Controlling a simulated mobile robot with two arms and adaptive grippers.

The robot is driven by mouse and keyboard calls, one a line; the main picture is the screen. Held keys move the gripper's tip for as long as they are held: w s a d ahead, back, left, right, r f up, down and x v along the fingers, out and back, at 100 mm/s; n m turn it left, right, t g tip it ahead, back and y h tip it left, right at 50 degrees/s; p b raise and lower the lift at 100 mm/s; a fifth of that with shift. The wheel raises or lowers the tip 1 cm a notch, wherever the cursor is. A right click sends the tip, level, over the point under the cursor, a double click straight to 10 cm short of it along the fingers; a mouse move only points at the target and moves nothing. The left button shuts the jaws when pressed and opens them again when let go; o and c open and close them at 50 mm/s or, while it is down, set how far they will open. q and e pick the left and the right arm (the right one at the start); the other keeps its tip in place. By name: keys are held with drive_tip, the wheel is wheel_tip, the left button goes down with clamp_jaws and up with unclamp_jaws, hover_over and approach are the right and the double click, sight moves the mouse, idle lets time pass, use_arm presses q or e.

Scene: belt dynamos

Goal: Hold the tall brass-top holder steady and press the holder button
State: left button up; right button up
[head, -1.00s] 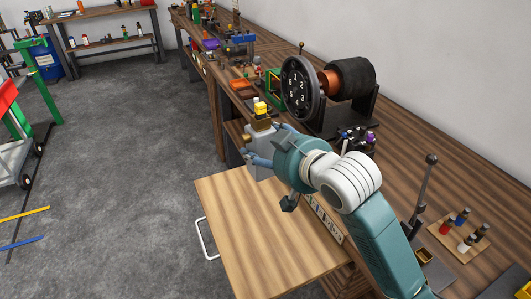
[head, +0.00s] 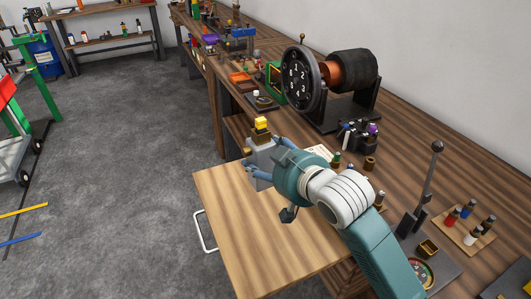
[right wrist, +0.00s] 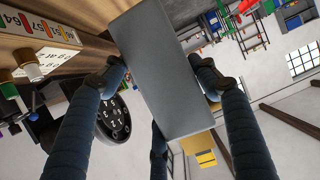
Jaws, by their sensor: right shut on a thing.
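The tall holder (head: 258,154) is a grey upright block with a brass-coloured top (head: 261,134) and a yellow button (head: 261,123) on it. In the head view it is over the far end of a pulled-out wooden board; I cannot tell whether it touches the board. My right gripper (head: 266,160) is shut on the grey body from the near right side, below the brass top. In the right wrist view the grey block (right wrist: 165,70) lies between my blue fingers, with the yellow part (right wrist: 206,158) at the lower end. My left gripper is not in view.
The wooden board (head: 240,225) juts out from the workbench, with a white handle (head: 202,232). A dynamo with a numbered dial (head: 298,80) stands on the bench.

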wheel_tip(320, 180, down, 11)
drive_tip(key=b, duration=0.4)
drive_tip(key=shift+d+r+b, duration=0.1)
drive_tip(key=shift+b, duration=0.25)
drive_tip(key=shift+s+f, duration=0.1)
drive_tip(key=shift+f, duration=0.35)
drive_tip(key=shift+f, duration=0.35)
drive_tip(key=shift+f, duration=0.2)
idle(0.4)
drive_tip(key=shift+p, duration=0.5)
idle(0.5)
